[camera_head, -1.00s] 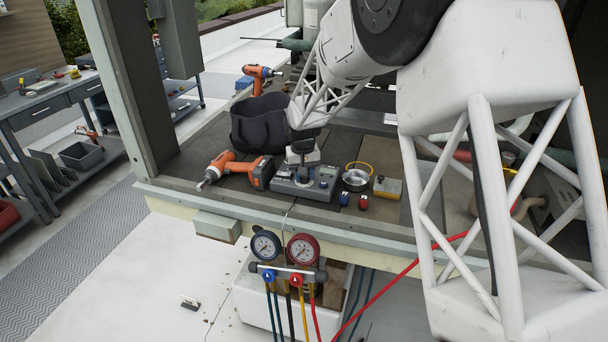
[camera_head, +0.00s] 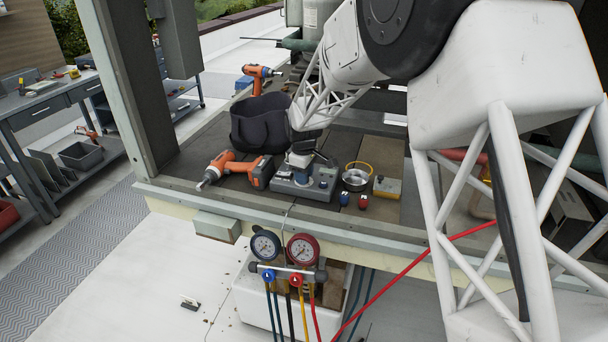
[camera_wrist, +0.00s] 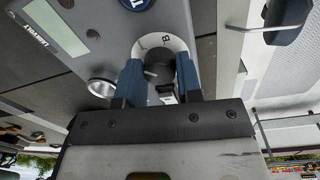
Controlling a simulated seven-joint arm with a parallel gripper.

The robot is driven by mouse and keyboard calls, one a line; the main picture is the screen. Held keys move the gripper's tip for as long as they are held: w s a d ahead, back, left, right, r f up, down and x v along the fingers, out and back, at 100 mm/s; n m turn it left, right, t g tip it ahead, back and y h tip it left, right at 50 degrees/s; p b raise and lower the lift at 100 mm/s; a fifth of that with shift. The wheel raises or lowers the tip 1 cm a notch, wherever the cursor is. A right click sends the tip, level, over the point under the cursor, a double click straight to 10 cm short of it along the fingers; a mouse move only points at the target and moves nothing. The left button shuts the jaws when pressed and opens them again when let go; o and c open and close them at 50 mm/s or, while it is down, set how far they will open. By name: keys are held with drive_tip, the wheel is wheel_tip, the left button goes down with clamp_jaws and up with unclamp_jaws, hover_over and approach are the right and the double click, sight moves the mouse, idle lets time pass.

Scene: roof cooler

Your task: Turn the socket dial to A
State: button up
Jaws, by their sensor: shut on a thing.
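The grey device with the socket dial (camera_head: 315,190) sits on the deck near its front edge. In the wrist view its grey face (camera_wrist: 95,22) fills the upper left, with a small screen. The dial (camera_wrist: 158,72) is a dark knob in a pale ring, where a letter that looks like B shows just above it. My gripper (camera_wrist: 160,75) has its two blue fingers on either side of the knob and is shut on it. In the head view my gripper (camera_head: 300,174) is down on the device. The fingers hide parts of the ring, and I cannot read the dial's setting.
An orange drill (camera_head: 236,168) lies close left of the device, with a black bag (camera_head: 268,123) behind. A round metal dish (camera_head: 355,178), small red and blue pieces and a yellow-grey box (camera_head: 387,187) are to the right. Gauges (camera_head: 302,250) hang in front below the deck edge.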

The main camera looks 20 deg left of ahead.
drive_tip(key=n, duration=0.4)
drive_tip(key=shift+n, duration=0.3)
drive_tip(key=shift+r+n, duration=0.1)
drive_tip(key=shift+n, duration=1.6)
drive_tip(key=o, duration=0.9)
drive_tip(key=shift+o, duration=0.2)
drive_tip(key=shift+s+d+r, duration=0.1)
drive_tip(key=shift+d+r, duration=0.05)
drive_tip(key=shift+r, duration=3.7)
